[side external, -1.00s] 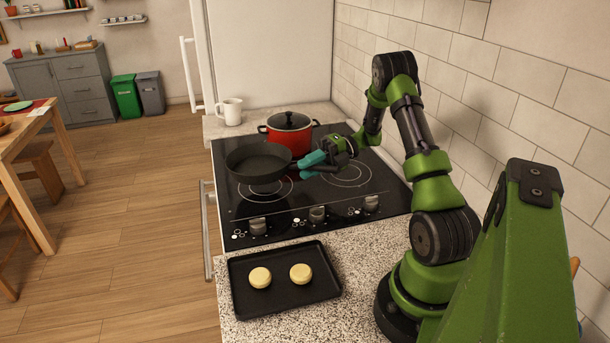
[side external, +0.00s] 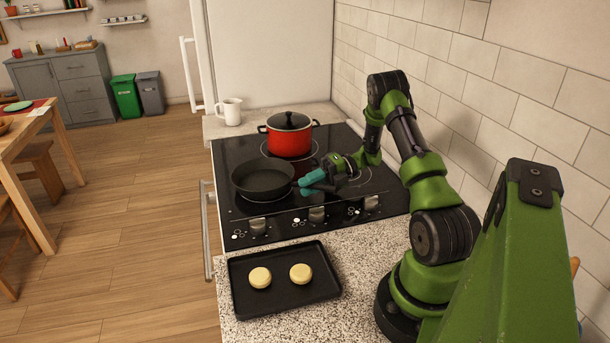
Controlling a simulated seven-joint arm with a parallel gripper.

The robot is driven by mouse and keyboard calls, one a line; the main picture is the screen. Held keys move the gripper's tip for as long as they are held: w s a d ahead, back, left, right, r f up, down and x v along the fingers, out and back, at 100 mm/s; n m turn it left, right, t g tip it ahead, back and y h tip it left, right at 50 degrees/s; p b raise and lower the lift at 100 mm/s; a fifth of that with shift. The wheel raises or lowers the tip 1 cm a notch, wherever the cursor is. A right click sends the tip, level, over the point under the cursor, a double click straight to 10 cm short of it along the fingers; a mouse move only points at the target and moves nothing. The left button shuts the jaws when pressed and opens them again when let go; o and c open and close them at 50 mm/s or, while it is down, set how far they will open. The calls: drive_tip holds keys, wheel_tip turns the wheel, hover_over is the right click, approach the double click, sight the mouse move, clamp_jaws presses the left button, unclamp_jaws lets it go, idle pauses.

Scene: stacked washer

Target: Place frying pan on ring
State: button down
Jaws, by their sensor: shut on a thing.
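The black frying pan (side external: 262,180) is over the left front of the black glass cooktop (side external: 226,211). It looks level. My gripper (side external: 311,184), with teal fingers, is at the pan's right side, shut on its dark handle, which the fingers partly hide. The pan covers most of the left front ring, so the ring's outline hardly shows. Whether the pan touches the glass or is slightly above it, I cannot tell. The right front ring is partly hidden under my gripper and wrist.
A red lidded pot (side external: 289,137) stands on the cooktop behind the pan. Several knobs (side external: 317,214) line the front edge. A black tray (side external: 284,279) with two pale round pieces lies on the counter in front. A white mug (side external: 229,111) stands behind, and a tiled wall is at right.

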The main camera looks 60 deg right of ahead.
idle(0.5)
drive_tip(key=c, duration=0.8)
unclamp_jaws()
drive_tip(key=shift+f, duration=0.1)
drive_tip(key=shift+c, duration=0.2)
drive_tip(key=v, duration=0.7)
drive_tip(key=shift+a+r+n+g, duration=0.1)
drive_tip(key=shift+r+n+g, duration=0.3)
drive_tip(key=a+r+n+g+h, duration=0.65)
drive_tip(key=a+r+n, duration=0.65)
drive_tip(key=a+n, duration=0.45)
drive_tip(key=s+a+r+n+t+h, duration=0.2)
drive_tip(key=a+n, duration=0.4)
drive_tip(key=n, duration=0.4)
drive_tip(key=s+a+r+n+t+h, duration=0.2)
drive_tip(key=s+a+n, duration=0.4)
drive_tip(key=n, duration=0.4)
wheel_tip(320, 180, up, 3)
drive_tip(key=shift+a+f+t, duration=0.1)
drive_tip(key=shift+a+t, duration=0.55)
drive_tip(key=shift+a, duration=0.15)
